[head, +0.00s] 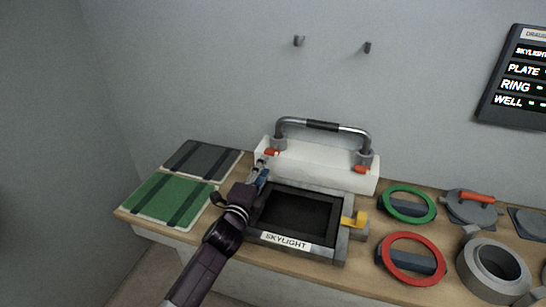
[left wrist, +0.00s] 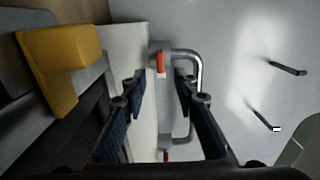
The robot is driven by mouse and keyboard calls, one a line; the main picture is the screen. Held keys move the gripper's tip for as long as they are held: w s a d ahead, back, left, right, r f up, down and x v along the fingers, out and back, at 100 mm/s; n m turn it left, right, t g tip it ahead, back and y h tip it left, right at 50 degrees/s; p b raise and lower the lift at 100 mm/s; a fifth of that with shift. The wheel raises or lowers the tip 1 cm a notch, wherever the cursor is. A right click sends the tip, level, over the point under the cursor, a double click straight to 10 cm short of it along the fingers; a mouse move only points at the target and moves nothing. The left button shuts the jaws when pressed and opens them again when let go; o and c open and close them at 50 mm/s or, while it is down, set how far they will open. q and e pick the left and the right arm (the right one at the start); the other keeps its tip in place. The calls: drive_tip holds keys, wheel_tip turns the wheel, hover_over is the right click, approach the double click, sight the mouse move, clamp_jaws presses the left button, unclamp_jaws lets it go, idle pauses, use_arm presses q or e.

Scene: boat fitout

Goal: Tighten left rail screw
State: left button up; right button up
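The grab rail (head: 322,126) is a grey metal bar with a dark grip, standing on a white block (head: 310,170) behind the skylight frame. Its left rail screw (head: 271,152) has an orange-red handle at the left foot; the right screw (head: 361,169) looks alike. My left gripper (head: 262,172) is just in front of the left screw, apart or touching I cannot tell. In the left wrist view the fingers (left wrist: 160,88) are spread with nothing between them. There the right screw (left wrist: 161,62) is clear, and the left screw (left wrist: 166,155) is small and low, partly cut off by my gripper. My right gripper is not in view.
The skylight frame (head: 270,243) with its yellow latch (head: 355,219) lies under and beside my left arm. Green (head: 170,199) and dark panels (head: 202,158) lie at left. Green (head: 408,190) and red rings (head: 411,282) and a grey collar (head: 492,268) stand at right. Wall hooks (head: 298,41) are above.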

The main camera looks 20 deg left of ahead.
sight(271, 155)
use_arm(q)
drive_tip(key=w, duration=0.3)
drive_tip(key=shift+w+d+r, duration=0.1)
drive_tip(key=shift+w+r, duration=0.05)
drive_tip(key=shift+w, duration=1.9)
drive_tip(key=shift+c, duration=0.9)
clamp_jaws()
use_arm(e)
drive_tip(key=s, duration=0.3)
